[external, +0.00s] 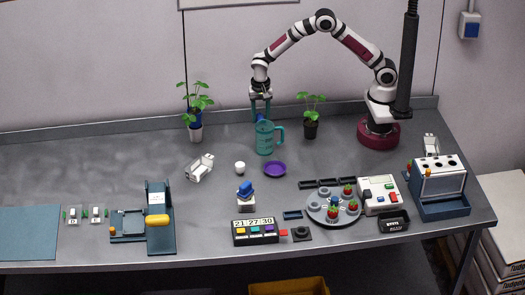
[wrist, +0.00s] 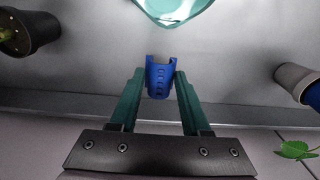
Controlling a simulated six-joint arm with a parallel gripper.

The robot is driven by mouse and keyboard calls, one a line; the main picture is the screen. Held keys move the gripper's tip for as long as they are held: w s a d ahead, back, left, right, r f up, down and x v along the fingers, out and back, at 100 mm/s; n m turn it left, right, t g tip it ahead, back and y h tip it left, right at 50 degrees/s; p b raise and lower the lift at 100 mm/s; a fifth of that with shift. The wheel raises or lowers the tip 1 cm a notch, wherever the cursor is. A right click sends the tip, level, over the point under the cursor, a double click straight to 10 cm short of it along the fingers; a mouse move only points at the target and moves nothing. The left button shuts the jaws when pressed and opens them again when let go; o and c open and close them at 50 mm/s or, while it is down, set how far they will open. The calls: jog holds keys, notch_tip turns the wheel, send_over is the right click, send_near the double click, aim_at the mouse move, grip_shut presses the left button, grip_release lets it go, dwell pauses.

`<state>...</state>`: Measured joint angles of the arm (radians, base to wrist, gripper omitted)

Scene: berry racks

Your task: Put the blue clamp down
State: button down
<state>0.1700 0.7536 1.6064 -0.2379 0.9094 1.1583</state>
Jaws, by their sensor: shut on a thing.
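My gripper (wrist: 159,84) has two green fingers, shut on the blue clamp (wrist: 160,78), which sits between the fingertips in the wrist view. The clamp has a row of small holes and an open, notched end pointing away from the gripper. In the external view my gripper (external: 261,112) hangs fingers down, just behind the teal jug (external: 265,140). The clamp is too small there to make out clearly. Whether it touches the bench is not clear.
The jug's rim (wrist: 180,18) shows at the top of the wrist view. Potted plants stand left (external: 195,132) and right (external: 311,130) of my gripper. A purple bowl (external: 275,169) and a white cup (external: 240,168) lie in front. The left back of the bench (external: 90,165) is clear.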

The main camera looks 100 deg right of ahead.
aim_at(261, 117)
notch_tip(261, 117, down, 5)
jog(key=shift+f, duration=0.1)
jog(key=shift+c, duration=1.8)
grip_release()
notch_tip(261, 117, up, 12)
jog(key=shift+r, duration=0.15)
jog(key=s+a+r+n, duration=0.45)
jog(key=s+r, duration=0.35)
jog(key=s, duration=0.2)
jog(key=s+a+n+y, duration=0.1)
jog(key=s+a+n, duration=0.2)
jog(key=s, duration=0.7)
jog(key=s+a+r+n, duration=0.1)
jog(key=s+a+n, duration=0.2)
jog(key=s, duration=0.8)
jog(key=shift+a+n+y, duration=0.25)
jog(key=shift+n+y, duration=0.15)
jog(key=shift+n, duration=0.55)
